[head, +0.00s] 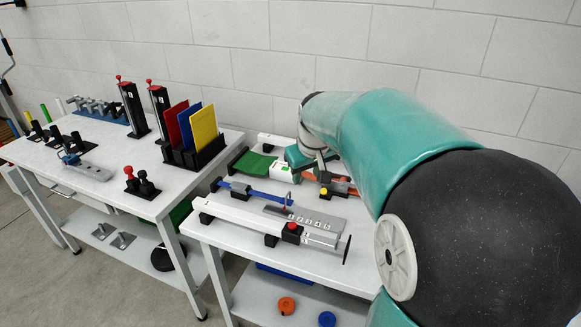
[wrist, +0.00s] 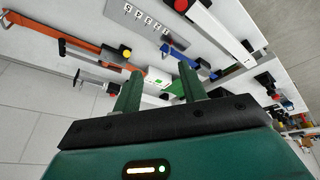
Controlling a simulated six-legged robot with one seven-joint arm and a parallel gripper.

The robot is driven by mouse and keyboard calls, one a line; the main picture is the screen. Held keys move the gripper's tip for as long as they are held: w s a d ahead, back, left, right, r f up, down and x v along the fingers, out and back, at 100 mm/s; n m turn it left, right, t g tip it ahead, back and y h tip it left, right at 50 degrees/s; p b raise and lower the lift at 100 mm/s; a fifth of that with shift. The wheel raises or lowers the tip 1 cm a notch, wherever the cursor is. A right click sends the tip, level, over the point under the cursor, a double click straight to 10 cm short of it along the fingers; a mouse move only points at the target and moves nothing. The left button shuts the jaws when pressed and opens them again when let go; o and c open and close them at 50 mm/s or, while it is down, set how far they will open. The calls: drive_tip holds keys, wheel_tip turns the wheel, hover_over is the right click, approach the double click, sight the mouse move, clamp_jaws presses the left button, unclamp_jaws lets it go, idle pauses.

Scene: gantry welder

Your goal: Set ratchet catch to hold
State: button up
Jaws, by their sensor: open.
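My gripper (wrist: 160,82) is open and empty in the wrist view, its two green fingers apart above the right bench. Between and beyond the fingertips is a white and green block (wrist: 158,77). I cannot tell for certain which part is the ratchet catch. An orange bar (wrist: 50,32) with a yellow knob (wrist: 126,51) lies to the left of the fingers; the yellow knob also shows in the head view (head: 324,191). A grey plate with several numbered marks (head: 305,219) lies nearer the front. In the head view my arm hides part of the bench.
A long white bar with a red button (head: 292,226) lies along the bench front. A blue bar (head: 262,195) lies behind it. The left bench (head: 105,185) holds levers, black posts and a rack of coloured panels (head: 190,132). A block wall stands behind.

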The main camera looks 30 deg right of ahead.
drive_tip(key=y, duration=0.1)
approach(324, 190)
drive_tip(key=shift+m, duration=0.3)
drive_tip(key=x, duration=0.8)
drive_tip(key=shift+f, duration=0.15)
clamp_jaws()
